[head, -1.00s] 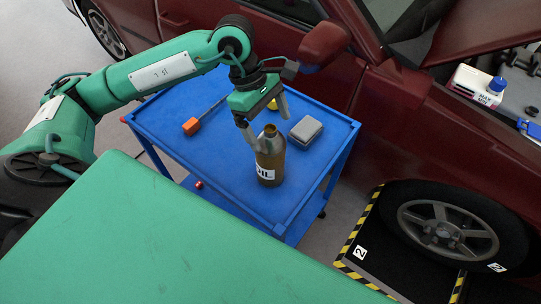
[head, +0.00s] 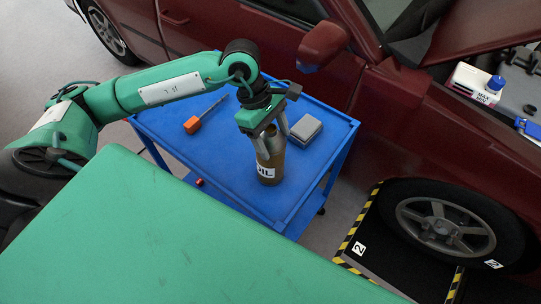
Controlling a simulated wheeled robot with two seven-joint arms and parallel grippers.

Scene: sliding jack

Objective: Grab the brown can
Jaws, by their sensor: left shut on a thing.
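The brown can (head: 269,170) with a white "OIL" label stands upright on the blue cart (head: 205,160), near its front edge. My left gripper (head: 275,148) comes down from above and is shut on the upper part of the can, one finger on each side. My right gripper does not show.
On the cart lie an orange-handled screwdriver (head: 192,124) to the left and a grey box (head: 306,130) close to the right of the gripper. A red car (head: 380,120) stands behind the cart. A black ramp with striped edges (head: 352,250) lies at right.

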